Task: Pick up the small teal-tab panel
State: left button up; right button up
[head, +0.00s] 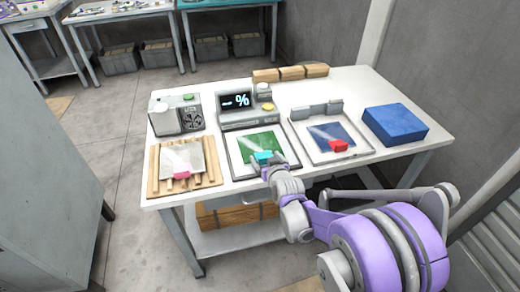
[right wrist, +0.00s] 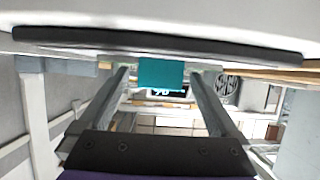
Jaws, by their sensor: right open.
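The small panel with a teal tab (head: 263,157) lies on the green field of the middle tray (head: 236,172), its tab toward the table's front edge. My right gripper (head: 268,168) is at the front of that tray, close to the teal tab. In the right wrist view, the teal tab (right wrist: 160,72) shows between the tips of the two spread fingers of my right gripper (right wrist: 159,78), with a gap on each side. I see no contact; the exact depth is hard to tell. My left gripper is not in view.
A pink-tab panel (head: 182,160) lies on a slatted wooden rack (head: 211,178) at left. A red-tab panel (head: 327,134) lies on the right tray (head: 362,149). A blue block (head: 395,124), a display unit (head: 240,112), a grey box (head: 176,114) and wooden blocks (head: 290,73) stand around.

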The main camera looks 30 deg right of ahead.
jog(key=shift+w, duration=0.1)
jog(key=c, duration=1.5)
